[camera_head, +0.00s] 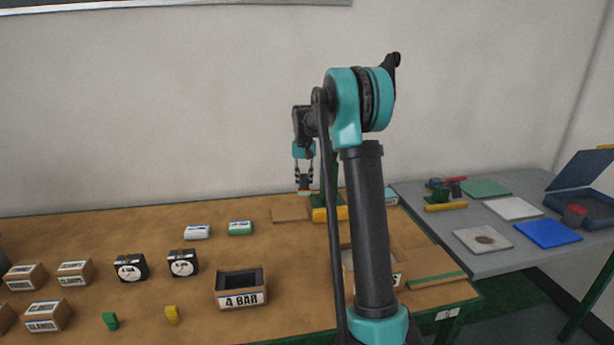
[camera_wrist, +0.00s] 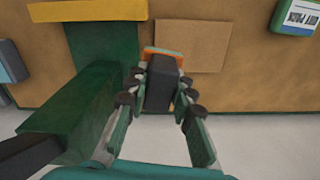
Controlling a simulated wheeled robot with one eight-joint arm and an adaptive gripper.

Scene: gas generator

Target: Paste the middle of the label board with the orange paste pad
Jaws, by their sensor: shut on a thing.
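My gripper (camera_head: 304,180) hangs over the back of the brown table, shut on a dark block with an orange pad edge, which I take as the orange paste pad (camera_wrist: 163,54). In the wrist view my gripper's fingers (camera_wrist: 163,88) sit on both sides of the dark block. A flat tan square (camera_head: 290,214), which may be the label board, lies on the table just below and left of my gripper. It also shows in the wrist view (camera_wrist: 195,48), beside the pad. I cannot tell the gap between pad and square.
A green post with a yellow base (camera_head: 330,214) stands close to the right of my gripper. White (camera_head: 197,232) and green (camera_head: 240,228) labelled blocks lie to the left. A 4 BAR box (camera_head: 241,291) stands in front. A grey side table (camera_head: 470,214) holds coloured pads.

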